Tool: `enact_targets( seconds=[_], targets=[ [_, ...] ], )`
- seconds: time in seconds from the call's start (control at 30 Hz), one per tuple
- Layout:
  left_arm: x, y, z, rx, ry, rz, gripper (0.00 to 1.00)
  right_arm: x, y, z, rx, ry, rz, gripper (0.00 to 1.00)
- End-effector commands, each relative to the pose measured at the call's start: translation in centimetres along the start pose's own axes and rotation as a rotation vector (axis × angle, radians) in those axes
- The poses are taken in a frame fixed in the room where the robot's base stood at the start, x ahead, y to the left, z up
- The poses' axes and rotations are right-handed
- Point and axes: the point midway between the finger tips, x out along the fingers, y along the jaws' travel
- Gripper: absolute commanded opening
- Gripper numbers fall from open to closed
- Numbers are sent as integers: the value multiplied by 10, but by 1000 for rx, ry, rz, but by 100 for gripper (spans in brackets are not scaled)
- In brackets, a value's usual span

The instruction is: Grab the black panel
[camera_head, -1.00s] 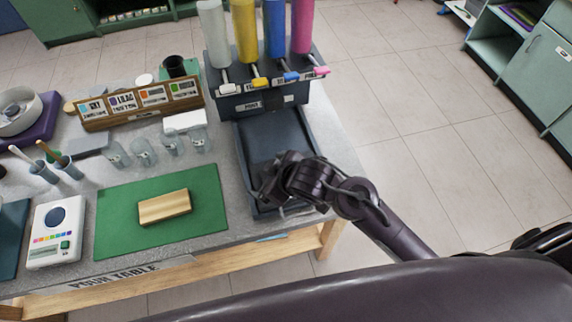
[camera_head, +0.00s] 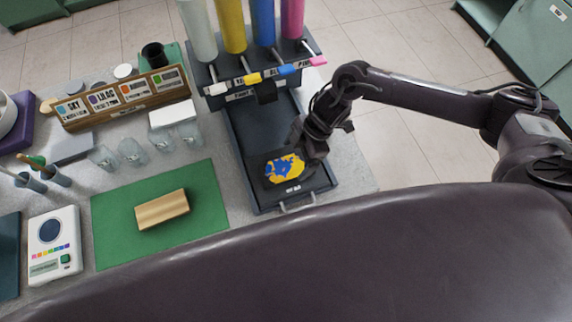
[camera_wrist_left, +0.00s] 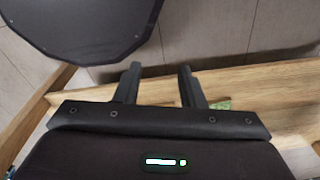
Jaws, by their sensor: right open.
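A dark square panel (camera_head: 273,184) lies on the near end of the long dark tray (camera_head: 245,135). It has a blue and yellow patch (camera_head: 285,168) on top and small white lettering below the patch. My right gripper (camera_head: 316,146) is open at the panel's upper right side; its dark fingers blend with the tray, and I cannot tell whether they touch the panel. My left gripper (camera_wrist_left: 160,82) shows in the left wrist view, open and empty, in front of a wooden beam. It is not in the head view.
A dispenser with white, yellow, blue and pink tubes (camera_head: 233,25) stands at the tray's far end. Left of the tray are a green mat (camera_head: 110,215) with a wooden block (camera_head: 162,209), clear cups (camera_head: 132,152) and a white scale (camera_head: 54,243).

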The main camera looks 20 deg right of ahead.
Motion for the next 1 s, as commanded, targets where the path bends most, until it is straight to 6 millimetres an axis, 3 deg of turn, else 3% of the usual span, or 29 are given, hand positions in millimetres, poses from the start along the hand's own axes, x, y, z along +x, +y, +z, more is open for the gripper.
enact_targets(
  seconds=[0.2, 0.33, 0.63, 1.0],
  targets=[
    [-24, 0, 2, 1, -7, 1, 36, 27, -3, -8, 0, -2, -1, 91],
    [-25, 0, -6, 1, 5, 0, 36, 45, -2, -6, 0, 0, 1, 91],
    [-25, -2, -15, -1, 19, -2, 36, 51, -2, -5, -1, 0, 3, 91],
    [-24, -2, -10, -2, 12, -2, 36, 50, -2, -5, -1, 0, 3, 42]
  ],
)
